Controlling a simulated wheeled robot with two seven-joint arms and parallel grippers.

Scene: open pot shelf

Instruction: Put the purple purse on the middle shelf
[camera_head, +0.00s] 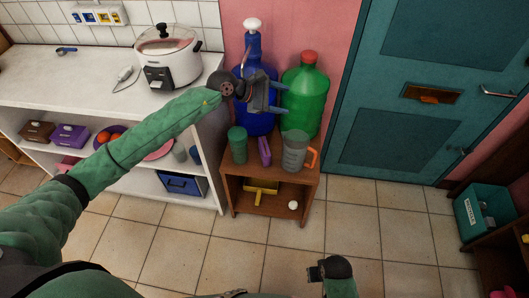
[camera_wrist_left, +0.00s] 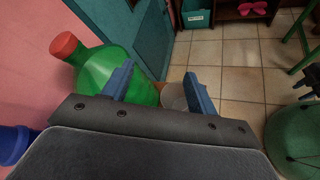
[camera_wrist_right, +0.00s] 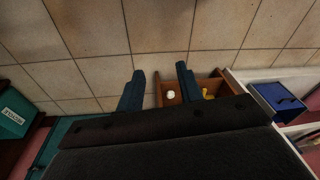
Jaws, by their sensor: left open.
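A slim purple item (camera_head: 264,150), perhaps the purse, stands upright on the small wooden shelf unit (camera_head: 236,186), between a dark green canister (camera_head: 238,144) and a grey cup with an orange handle (camera_head: 295,150). A wider purple item (camera_head: 68,135) sits on the white unit's shelf (camera_head: 32,147) beside a brown one (camera_head: 38,131). I cannot tell for certain which is the purse. My left gripper (camera_head: 283,97) is open and empty above the wooden unit, before the bottles. My right gripper (camera_head: 313,272) is low over the floor; its fingers are apart and empty in the right wrist view (camera_wrist_right: 162,82).
A blue bottle (camera_head: 255,58) and a green bottle (camera_head: 306,95) stand close behind my left gripper. A rice cooker (camera_head: 170,60) stands on the white counter. A yellow item (camera_head: 262,186) and a white ball (camera_head: 293,205) are low in the wooden unit. The tiled floor is clear in front.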

